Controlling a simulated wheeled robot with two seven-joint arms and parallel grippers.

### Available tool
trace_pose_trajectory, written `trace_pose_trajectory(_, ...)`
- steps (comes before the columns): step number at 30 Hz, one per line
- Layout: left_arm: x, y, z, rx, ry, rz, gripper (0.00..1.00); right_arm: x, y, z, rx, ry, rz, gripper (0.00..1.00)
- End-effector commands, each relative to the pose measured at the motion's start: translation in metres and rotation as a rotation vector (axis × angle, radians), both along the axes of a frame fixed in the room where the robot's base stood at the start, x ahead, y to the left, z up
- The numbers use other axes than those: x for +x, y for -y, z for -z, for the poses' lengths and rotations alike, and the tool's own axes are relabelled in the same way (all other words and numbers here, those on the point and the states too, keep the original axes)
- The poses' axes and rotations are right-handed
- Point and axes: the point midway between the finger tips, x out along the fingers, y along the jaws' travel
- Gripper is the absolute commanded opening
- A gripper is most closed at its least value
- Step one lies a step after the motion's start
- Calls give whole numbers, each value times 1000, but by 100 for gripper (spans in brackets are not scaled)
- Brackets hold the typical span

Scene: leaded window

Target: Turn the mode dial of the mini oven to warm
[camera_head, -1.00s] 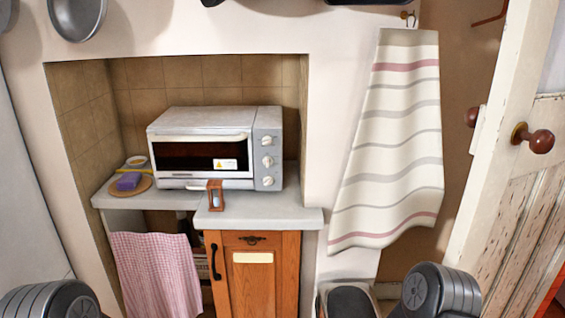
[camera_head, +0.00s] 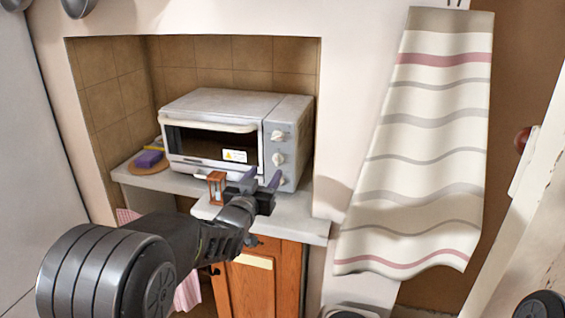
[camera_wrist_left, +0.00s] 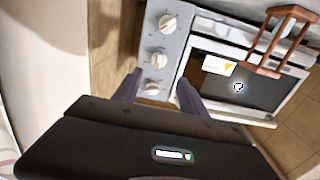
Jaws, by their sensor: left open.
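The white and grey mini oven (camera_head: 220,104) stands on the counter with its door shut. Its right panel has three pale dials: upper (camera_head: 277,135), middle (camera_head: 278,159) and lower (camera_head: 280,181). I cannot read their markings or tell which is the mode dial. My left gripper (camera_head: 258,181) is open and empty in front of the oven's lower right part. In the left wrist view the oven is upside down; the upper dial (camera_wrist_left: 152,88) appears between the open fingertips (camera_wrist_left: 158,90), apparently beyond them. My right gripper is out of view.
A small wooden-framed hourglass (camera_head: 216,188) stands on the counter (camera_head: 311,222) just left of my left gripper. A purple sponge (camera_head: 149,159) lies left of the oven. A striped towel (camera_head: 422,150) hangs at right. The alcove walls enclose the oven.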

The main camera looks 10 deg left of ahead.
Motion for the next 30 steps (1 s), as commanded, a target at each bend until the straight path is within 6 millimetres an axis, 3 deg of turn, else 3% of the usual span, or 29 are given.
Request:
trace_pose_trajectory(8, 6, 1, 1, 3, -3, 1, 50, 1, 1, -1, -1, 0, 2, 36)
trace_pose_trajectory(21, 65, 5, 0, 4, -4, 1, 50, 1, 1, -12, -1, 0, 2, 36)
trace_pose_trajectory(30, 78, 6, 2, 0, -4, 2, 50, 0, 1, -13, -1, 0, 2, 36)
